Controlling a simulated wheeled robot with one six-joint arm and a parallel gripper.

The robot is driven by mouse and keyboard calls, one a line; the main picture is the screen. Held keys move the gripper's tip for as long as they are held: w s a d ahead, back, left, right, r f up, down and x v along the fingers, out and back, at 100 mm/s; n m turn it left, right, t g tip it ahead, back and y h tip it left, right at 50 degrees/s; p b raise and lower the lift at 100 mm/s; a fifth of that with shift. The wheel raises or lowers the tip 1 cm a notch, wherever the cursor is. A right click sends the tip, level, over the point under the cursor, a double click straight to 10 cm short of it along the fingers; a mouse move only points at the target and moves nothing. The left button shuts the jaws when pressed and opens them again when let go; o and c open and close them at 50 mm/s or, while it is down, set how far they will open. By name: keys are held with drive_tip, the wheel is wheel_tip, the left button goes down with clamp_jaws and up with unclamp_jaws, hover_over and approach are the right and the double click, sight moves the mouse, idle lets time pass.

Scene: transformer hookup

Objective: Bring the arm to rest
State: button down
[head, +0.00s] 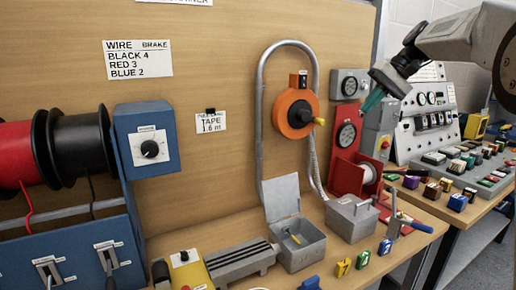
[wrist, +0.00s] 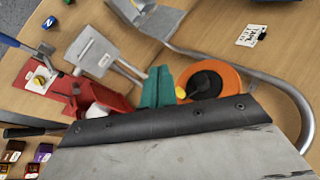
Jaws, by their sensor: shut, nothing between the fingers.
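My gripper (head: 372,101) hangs in the air at the upper right of the head view, at the end of my raised arm. Its teal fingers point down and to the left, in front of the red gauge panel (head: 347,128). In the wrist view the teal fingers (wrist: 157,86) show together at the centre, shut and empty. They appear beside the orange tape reel (wrist: 228,82), which in the head view hangs on the board left of my gripper.
Below stand a grey lidded box (head: 352,217), an open grey box (head: 300,250) and a red spool stand (head: 345,175). A bent grey conduit (head: 262,110) rises along the board. A control console (head: 470,165) with several coloured blocks is at the right. Wire spools (head: 80,145) are at the left.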

drive_tip(key=s+a+f+h, duration=0.1)
drive_tip(key=s+f, duration=0.5)
drive_tip(key=s, duration=0.8)
drive_tip(key=s+a+f+h, duration=0.2)
drive_tip(key=s+f, duration=0.4)
drive_tip(key=s, duration=0.9)
drive_tip(key=s+a+f+h, duration=0.1)
drive_tip(key=s+f+h, duration=0.3)
drive_tip(key=s, duration=1)
wheel_tip(320, 180, down, 2)
drive_tip(key=shift+s+a+f+t, duration=0.2)
drive_tip(key=shift+s+t, duration=0.1)
drive_tip(key=shift+s, duration=0.1)
